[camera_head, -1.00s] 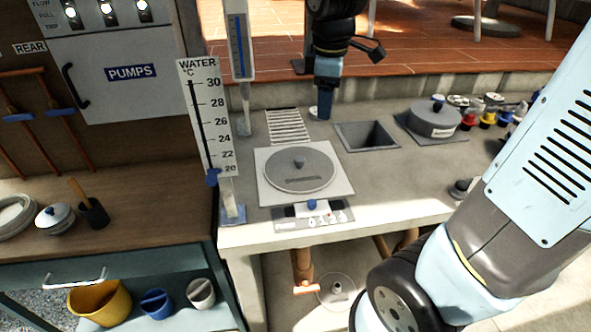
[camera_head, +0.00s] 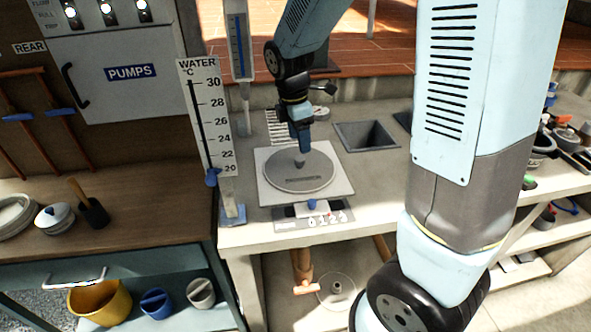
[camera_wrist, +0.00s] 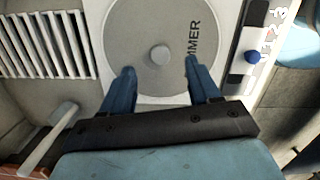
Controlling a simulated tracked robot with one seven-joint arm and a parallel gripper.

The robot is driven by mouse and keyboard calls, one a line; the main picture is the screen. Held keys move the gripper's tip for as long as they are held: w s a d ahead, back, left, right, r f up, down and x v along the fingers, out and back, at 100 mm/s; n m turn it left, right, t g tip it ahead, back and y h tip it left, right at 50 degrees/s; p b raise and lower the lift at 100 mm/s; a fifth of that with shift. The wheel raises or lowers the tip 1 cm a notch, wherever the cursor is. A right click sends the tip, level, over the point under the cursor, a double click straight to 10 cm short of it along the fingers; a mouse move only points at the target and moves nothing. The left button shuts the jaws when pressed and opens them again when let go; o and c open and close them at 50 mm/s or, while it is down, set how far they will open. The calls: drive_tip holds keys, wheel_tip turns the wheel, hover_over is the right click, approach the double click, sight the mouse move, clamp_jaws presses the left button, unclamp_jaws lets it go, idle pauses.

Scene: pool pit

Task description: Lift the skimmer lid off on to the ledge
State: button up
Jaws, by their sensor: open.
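The skimmer lid (camera_head: 318,178) is a round grey disc with a small knob (camera_head: 299,160) in its middle. It lies flat in a square light frame on the ledge (camera_head: 375,190). In the wrist view the lid (camera_wrist: 155,25) fills the top middle, with its knob (camera_wrist: 160,55) and the letters "MMER". My gripper (camera_head: 301,148) points down over the lid, close to the knob. In the wrist view my gripper's two blue fingers (camera_wrist: 160,68) are apart, one to each side of the knob, with nothing between them. I cannot tell the exact height of the fingertips above the lid.
A slatted grate (camera_head: 283,127) lies behind the lid and an open square pit (camera_head: 368,135) to its right. A panel with a blue knob (camera_head: 312,206) is in front. The tall water thermometer (camera_head: 207,120) stands at left. Bare ledge lies right of the lid.

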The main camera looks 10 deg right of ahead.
sight(299, 158)
drive_tip(key=shift+w+f, duration=0.1)
drive_tip(key=shift+f, duration=3.25)
drive_tip(key=shift+c, duration=0.2)
clamp_jaws()
